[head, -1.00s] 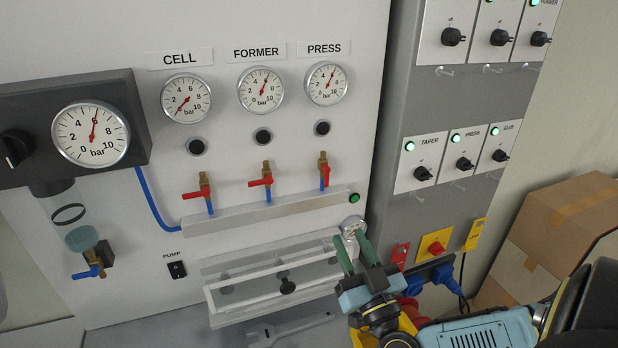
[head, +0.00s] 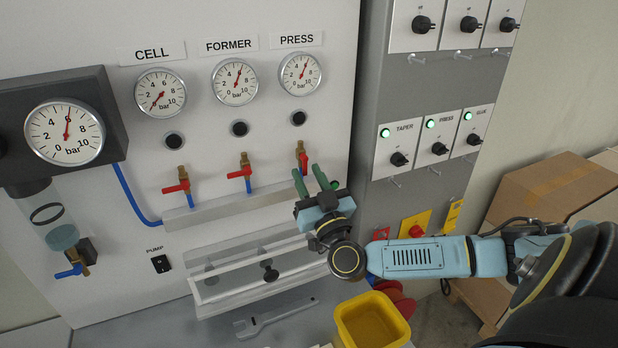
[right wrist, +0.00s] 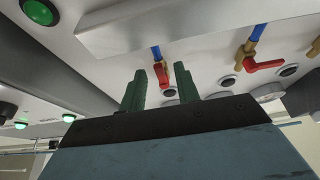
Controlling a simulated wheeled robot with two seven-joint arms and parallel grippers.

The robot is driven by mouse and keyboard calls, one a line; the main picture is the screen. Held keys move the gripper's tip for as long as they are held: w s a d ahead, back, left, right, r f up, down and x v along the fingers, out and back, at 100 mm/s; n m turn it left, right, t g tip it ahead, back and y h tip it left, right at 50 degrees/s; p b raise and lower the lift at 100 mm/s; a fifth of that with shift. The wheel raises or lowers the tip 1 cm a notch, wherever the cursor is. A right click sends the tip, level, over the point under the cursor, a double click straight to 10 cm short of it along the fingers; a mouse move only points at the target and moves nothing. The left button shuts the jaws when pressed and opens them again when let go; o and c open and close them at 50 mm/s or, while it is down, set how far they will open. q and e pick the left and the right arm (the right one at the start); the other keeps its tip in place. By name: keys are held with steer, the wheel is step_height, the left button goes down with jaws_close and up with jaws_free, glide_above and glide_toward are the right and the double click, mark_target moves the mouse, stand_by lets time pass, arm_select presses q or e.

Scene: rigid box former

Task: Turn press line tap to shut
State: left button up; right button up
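The press line tap (head: 302,154) is the rightmost of three brass taps, under the PRESS gauge (head: 299,74). Its red handle points down along the pipe; the lower part is partly hidden by my gripper. My right gripper (head: 308,171) is just below and in front of it, green fingers up and apart, nothing between them. In the right wrist view, the press tap's red handle (right wrist: 161,75) shows in the gap between the fingers of the right gripper (right wrist: 161,83), beyond the tips; I cannot tell if they touch. My left gripper is out of view.
The former tap (head: 245,172) and cell tap (head: 183,184) stand left, handles sideways. A pale rail (head: 230,209) runs below the taps. A grey switch cabinet (head: 385,205) stands right. A yellow bin (head: 342,318) is below my arm; a wrench (head: 262,319) lies on the bench.

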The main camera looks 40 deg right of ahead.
jaws_close()
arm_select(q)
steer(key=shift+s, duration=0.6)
